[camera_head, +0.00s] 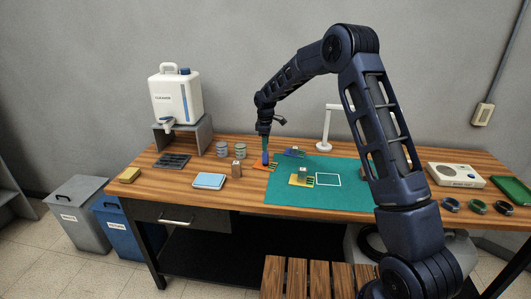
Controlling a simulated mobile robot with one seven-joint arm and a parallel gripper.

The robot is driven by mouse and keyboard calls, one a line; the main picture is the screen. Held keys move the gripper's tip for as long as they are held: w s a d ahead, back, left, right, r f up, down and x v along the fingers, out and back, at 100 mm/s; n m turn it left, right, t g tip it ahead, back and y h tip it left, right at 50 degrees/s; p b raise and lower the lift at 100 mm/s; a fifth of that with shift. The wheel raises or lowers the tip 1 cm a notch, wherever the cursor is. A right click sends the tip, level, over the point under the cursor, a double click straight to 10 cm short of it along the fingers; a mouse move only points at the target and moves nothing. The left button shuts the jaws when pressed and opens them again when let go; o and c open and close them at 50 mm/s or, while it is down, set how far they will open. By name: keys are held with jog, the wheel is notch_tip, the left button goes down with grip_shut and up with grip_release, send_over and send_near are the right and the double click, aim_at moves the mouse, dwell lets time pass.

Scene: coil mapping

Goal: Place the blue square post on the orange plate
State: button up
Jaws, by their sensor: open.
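The blue square post (265,158) stands roughly upright at the left edge of the teal mat. Its foot is at the orange plate (262,167), of which only part shows; I cannot tell exactly how the post rests on it. My gripper (265,150) points down at the top of the post. Its jaws are open, but the fingers are too small to make out, so I cannot tell whether they touch the post.
On the teal mat (285,197) are a yellow plate (298,182), a blue-purple plate (292,152) and a white square outline (328,180). Tins (223,148), a small brown container (237,169) and a light-blue pad (209,181) stand to the left. The mat's front is clear.

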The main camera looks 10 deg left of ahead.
aim_at(267, 152)
jog(key=shift+r, duration=1.6)
jog(key=shift+d+r, duration=0.3)
jog(key=shift+r, duration=0.05)
jog(key=s+d+r+m+t, duration=0.1)
jog(key=s+d+r+m, duration=0.2)
jog(key=s+d+r, duration=0.35)
jog(key=s+d+r+m, duration=0.25)
jog(key=d+r, duration=0.45)
jog(key=d, duration=0.4)
jog(key=s+d+r+m+t, duration=0.1)
jog(key=s+d+r+m, duration=0.2)
jog(key=s+d+r, duration=0.35)
jog(key=s+d+m+t, duration=0.1)
jog(key=s+d+m, duration=0.3)
jog(key=s+d, duration=0.5)
jog(key=s+d+f+m+t, duration=0.1)
jog(key=s+d+m, duration=0.4)
jog(key=s, duration=1.2)
jog(key=d, duration=0.4)
jog(key=shift+s+d+t, duration=0.2)
jog(key=shift+s+t, duration=0.1)
jog(key=shift+m, duration=0.25)
